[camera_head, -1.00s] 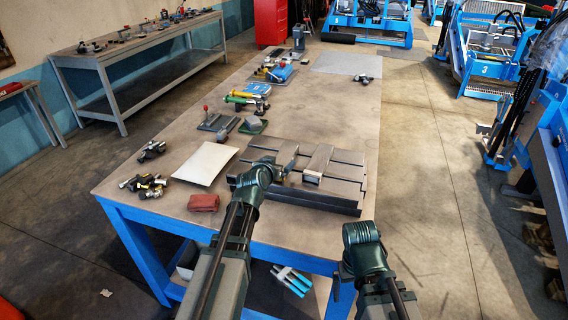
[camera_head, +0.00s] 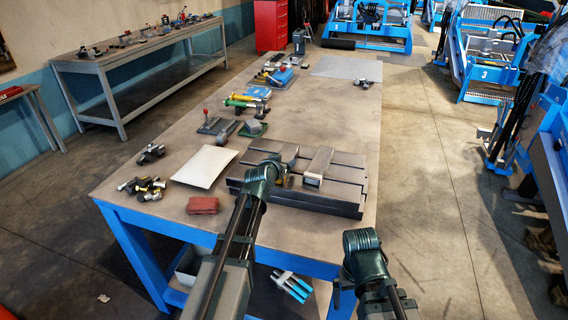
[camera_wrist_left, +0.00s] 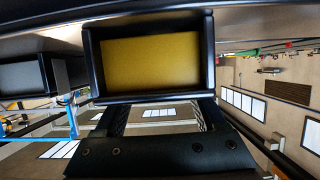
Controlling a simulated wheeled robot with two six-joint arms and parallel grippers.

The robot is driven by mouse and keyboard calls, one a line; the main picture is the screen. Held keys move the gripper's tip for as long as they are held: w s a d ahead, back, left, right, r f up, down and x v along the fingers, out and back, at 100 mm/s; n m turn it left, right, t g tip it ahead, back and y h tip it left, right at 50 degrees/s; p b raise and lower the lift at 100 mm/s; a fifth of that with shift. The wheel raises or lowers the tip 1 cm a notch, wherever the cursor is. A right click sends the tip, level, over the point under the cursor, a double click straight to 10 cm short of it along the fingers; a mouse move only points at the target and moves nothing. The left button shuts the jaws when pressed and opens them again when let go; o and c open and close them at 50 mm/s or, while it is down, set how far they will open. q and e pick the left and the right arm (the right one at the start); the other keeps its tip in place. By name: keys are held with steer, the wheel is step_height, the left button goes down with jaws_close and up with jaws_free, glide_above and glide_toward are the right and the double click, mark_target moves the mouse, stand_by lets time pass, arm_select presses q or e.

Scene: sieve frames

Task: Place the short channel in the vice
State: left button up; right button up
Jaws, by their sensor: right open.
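A low dark slotted base (camera_head: 340,189), which looks like the vice, lies near the bench's front edge. A raised grey block with a pale end (camera_head: 318,165) stands on it. My left gripper (camera_head: 282,172) is over the left part of this base, mostly hidden by its own wrist; a small yellow patch shows beside it. In the left wrist view a yellow panel in a dark frame (camera_wrist_left: 151,63) fills the upper middle. I cannot tell whether the left jaws hold anything, and I cannot identify the short channel surely. My right gripper (camera_head: 346,275) is low, in front of the bench, its fingers barely discernible.
A white sheet (camera_head: 206,166), a red-brown block (camera_head: 202,205) and dark fittings (camera_head: 143,187) lie left of the base. Small tools and a green-based piece (camera_head: 252,129) stand behind. The bench's right edge is close to the base.

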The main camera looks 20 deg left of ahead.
arm_select(q)
jaws_close()
steer(key=shift+r, duration=0.25)
step_height(320, 180, up, 10)
steer(key=p, duration=1)
steer(key=shift+f, duration=0.25)
